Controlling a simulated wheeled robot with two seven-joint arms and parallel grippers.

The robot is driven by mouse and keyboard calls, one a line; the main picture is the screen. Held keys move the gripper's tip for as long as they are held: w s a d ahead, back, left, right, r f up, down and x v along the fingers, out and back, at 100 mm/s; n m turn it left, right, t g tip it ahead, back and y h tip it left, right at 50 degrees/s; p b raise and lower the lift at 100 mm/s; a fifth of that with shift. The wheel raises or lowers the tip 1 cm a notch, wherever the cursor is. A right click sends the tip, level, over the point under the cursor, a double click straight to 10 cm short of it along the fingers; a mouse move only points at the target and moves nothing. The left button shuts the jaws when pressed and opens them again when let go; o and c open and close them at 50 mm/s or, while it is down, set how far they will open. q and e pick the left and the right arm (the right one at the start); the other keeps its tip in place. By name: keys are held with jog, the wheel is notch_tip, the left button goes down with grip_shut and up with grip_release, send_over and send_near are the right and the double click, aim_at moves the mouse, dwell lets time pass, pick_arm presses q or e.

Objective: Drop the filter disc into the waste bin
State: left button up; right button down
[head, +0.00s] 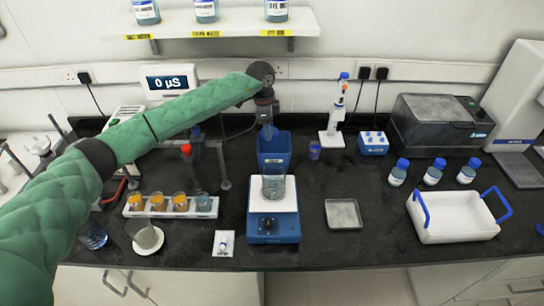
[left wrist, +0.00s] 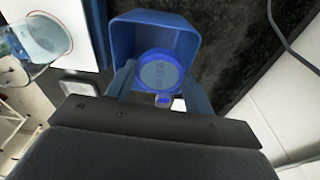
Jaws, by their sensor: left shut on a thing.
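The blue waste bin (head: 274,158) stands on the dark bench behind the balance; its open top also shows in the left wrist view (left wrist: 185,37). My left gripper (head: 267,131) points down at the bin's mouth. In the left wrist view my left gripper (left wrist: 160,78) is shut on the filter disc (left wrist: 160,70), a round blue-rimmed piece with a paler middle. The disc shows against the bin's opening; how high it is above the bin's floor I cannot tell. The disc is not distinct in the head view. My right gripper is not in view.
A glass beaker (head: 274,187) stands on the blue balance (head: 273,228) just in front of the bin. A rack (head: 171,206) of small beakers is to the left, a stand (head: 222,160) beside the bin. A metal tray (head: 343,214) and white crate (head: 453,218) lie right.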

pick_arm(q)
notch_tip(320, 180, down, 2)
jog(key=shift+f, duration=0.25)
jog(key=o, duration=1)
jog(key=shift+o, duration=0.2)
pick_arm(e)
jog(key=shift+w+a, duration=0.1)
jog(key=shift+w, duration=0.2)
pick_arm(q)
jog(key=shift+r+b, duration=0.45)
jog(key=shift+b, duration=0.15)
jog(key=shift+a+r+b, duration=0.1)
jog(key=shift+r+b, duration=0.25)
jog(key=shift+r, duration=0.1)
jog(key=r, duration=0.1)
jog(key=r+b, duration=0.1)
jog(key=r, duration=0.1)
jog(key=r+b, duration=0.1)
jog(key=shift+w+a+r, duration=0.1)
jog(key=shift+a+r, duration=0.05)
jog(key=shift+a, duration=0.15)
jog(key=shift+r, duration=0.8)
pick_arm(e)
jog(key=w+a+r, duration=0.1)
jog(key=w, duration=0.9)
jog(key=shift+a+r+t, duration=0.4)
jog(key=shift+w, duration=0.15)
